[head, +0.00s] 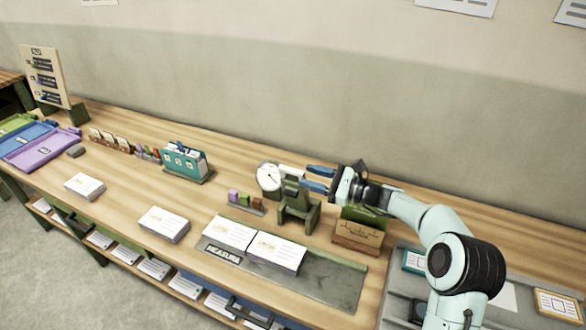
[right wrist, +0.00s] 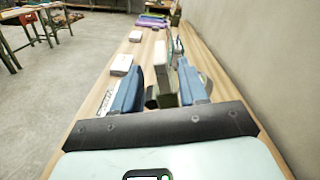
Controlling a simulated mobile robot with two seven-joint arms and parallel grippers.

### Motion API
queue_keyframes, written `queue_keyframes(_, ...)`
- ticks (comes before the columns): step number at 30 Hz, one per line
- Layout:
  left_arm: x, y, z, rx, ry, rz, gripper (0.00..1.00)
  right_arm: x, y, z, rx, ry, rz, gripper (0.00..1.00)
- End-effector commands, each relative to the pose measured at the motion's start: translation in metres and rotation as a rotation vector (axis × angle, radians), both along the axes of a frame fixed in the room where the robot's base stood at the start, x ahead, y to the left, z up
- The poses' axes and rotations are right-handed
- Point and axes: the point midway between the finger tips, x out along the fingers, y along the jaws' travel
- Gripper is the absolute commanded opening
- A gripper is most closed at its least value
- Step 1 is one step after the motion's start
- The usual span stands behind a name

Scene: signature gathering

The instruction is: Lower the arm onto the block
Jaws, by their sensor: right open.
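Two white paper blocks, left (head: 229,233) and right (head: 277,254), lie side by side on the dark strip marked MEASURE (head: 333,287). Behind them stands a green gauge (head: 298,209) with a round white dial (head: 268,177). A pale bar (head: 292,171), perhaps the gauge's arm, runs from the dial toward my right gripper. My right gripper (head: 318,178) is open, its blue fingers pointing left at the top of the gauge. In the right wrist view, green and dark parts (right wrist: 166,92) show between the fingers (right wrist: 162,90); contact cannot be told. My left gripper is not in view.
Small coloured blocks (head: 245,201) sit left of the gauge. A wooden box (head: 358,236) stands close right, under my right wrist. A teal holder (head: 184,161) and loose paper stacks (head: 164,224) are farther left. The wall is behind; bare table lies between the stacks.

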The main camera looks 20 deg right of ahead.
Motion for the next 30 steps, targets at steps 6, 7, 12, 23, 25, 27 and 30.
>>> queue_keyframes(6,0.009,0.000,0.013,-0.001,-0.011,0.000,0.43,0.031,0.028,0.003,0.000,-0.004,0.004,0.43)
queue_keyframes(7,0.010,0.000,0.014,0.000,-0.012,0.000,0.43,0.034,0.031,0.003,0.001,-0.002,0.003,0.43)
queue_keyframes(12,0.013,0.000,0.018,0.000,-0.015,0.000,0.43,0.044,0.039,0.001,0.000,0.000,0.001,0.43)
queue_keyframes(23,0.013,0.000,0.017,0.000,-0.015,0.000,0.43,0.045,0.041,0.000,-0.001,-0.001,0.000,0.33)
queue_keyframes(25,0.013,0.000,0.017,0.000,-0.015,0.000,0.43,0.045,0.041,0.000,-0.001,-0.001,0.000,0.10)
queue_keyframes(27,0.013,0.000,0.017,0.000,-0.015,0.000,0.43,0.045,0.041,0.000,-0.001,-0.001,0.000,0.00)
queue_keyframes(30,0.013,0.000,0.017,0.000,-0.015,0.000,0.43,0.045,0.041,0.000,-0.001,-0.001,0.000,0.00)
